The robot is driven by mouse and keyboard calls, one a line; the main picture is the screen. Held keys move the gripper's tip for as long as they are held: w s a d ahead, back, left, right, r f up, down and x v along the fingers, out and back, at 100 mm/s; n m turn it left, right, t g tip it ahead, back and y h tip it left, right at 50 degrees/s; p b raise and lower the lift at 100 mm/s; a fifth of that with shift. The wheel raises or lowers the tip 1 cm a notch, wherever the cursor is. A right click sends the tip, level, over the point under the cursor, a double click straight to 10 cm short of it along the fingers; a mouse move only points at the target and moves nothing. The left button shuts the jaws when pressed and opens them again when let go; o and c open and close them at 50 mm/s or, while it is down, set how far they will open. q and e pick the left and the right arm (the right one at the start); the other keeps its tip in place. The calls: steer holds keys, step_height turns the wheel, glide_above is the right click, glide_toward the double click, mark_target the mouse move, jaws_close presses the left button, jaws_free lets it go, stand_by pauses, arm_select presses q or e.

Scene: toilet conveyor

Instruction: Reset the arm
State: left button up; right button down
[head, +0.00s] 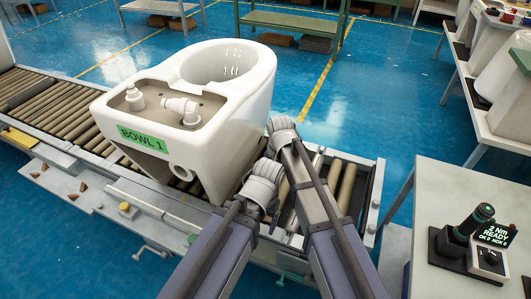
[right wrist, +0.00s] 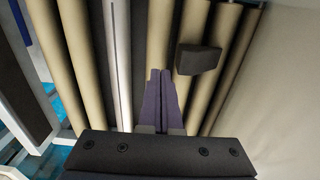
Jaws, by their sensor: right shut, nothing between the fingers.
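In the head view, my left arm's pale wrist (head: 262,182) is close to the front side of the white toilet bowl. The white bowl (head: 245,95) sits upright on the conveyor, with a green label reading "BOWL 1" (head: 143,138).
The roller conveyor (head: 50,103) runs from the left to an end right of my arms. A bench (head: 455,190) at right holds a tool beside a display (head: 494,236) reading "2 Nm READY". In the right wrist view, a dark block (right wrist: 199,59) shows against the rollers.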

steer(key=s+d+n, duration=0.2)
steer(key=s+d, duration=0.4)
steer(key=d, duration=0.4)
steer(key=s+d+n, duration=0.2)
steer(key=s+d, duration=0.4)
steer(key=d, duration=0.3)
arm_select(q)
step_height(320, 180, up, 26)
steer(key=p, duration=2.5)
steer(key=shift+f+p, duration=0.2)
steer(key=shift+p, duration=0.1)
arm_select(e)
steer(key=s+a+r+n, duration=0.1)
steer(key=a+r, duration=0.2)
steer(key=r, duration=0.5)
steer(key=s+a+r+n, duration=0.1)
steer(key=a+r, duration=0.3)
steer(key=r, duration=0.5)
steer(key=s+a+r+n+h, duration=0.1)
steer(key=s+a+r, duration=0.2)
steer(key=r, duration=0.5)
steer(key=shift+a+r, duration=0.35)
steer(key=shift+a, duration=0.25)
arm_select(q)
steer(key=shift+c, duration=0.3)
arm_select(e)
steer(key=shift+s, duration=0.1)
